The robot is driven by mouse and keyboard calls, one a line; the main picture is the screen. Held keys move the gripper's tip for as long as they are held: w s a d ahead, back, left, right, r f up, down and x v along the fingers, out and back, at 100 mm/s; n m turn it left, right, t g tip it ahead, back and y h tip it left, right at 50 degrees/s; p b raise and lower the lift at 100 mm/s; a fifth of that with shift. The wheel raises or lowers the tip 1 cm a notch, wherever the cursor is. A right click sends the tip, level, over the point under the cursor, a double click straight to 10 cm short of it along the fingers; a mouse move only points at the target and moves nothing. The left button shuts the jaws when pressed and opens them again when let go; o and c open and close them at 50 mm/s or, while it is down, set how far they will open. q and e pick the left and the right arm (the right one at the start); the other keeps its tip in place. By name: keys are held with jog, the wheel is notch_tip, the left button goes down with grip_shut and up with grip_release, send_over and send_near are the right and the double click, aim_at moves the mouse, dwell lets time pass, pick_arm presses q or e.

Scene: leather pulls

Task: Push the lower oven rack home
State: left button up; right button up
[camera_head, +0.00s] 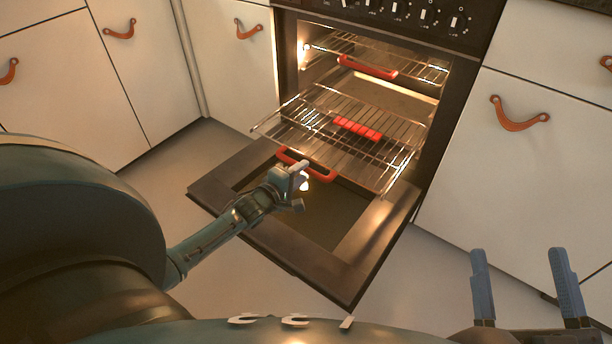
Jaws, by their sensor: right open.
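The lower oven rack (345,153) is a wire rack that sticks out of the oven above the lowered door. A red handle (318,170) is at its front edge, and a red ribbed piece (357,127) lies further back on its wires. My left gripper (297,181) is right at the front handle and hides part of it. I cannot tell whether it touches the handle or how far its fingers are apart. My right gripper (525,283) is open and empty at the bottom right, away from the rack.
The oven door (365,245) lies open below the rack. An upper rack (415,70) with a red handle (367,67) sits inside the oven. White cabinets with leather pulls (519,115) stand on both sides. Grey floor (440,270) is clear between door and right cabinet.

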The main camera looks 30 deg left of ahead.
pick_arm(q)
jog(key=shift+b+x, duration=0.45)
jog(key=shift+x, duration=1.05)
pick_arm(e)
jog(key=shift+w+d+r+n+t+y, duration=0.1)
jog(key=shift+w+r+n+t+y, duration=0.1)
jog(key=shift+r+n+y, duration=0.25)
jog(key=shift+w+d+r+n+t+y, duration=0.1)
jog(key=shift+r+n+t+y, duration=0.15)
jog(key=shift+r, duration=0.3)
pick_arm(q)
grip_shut()
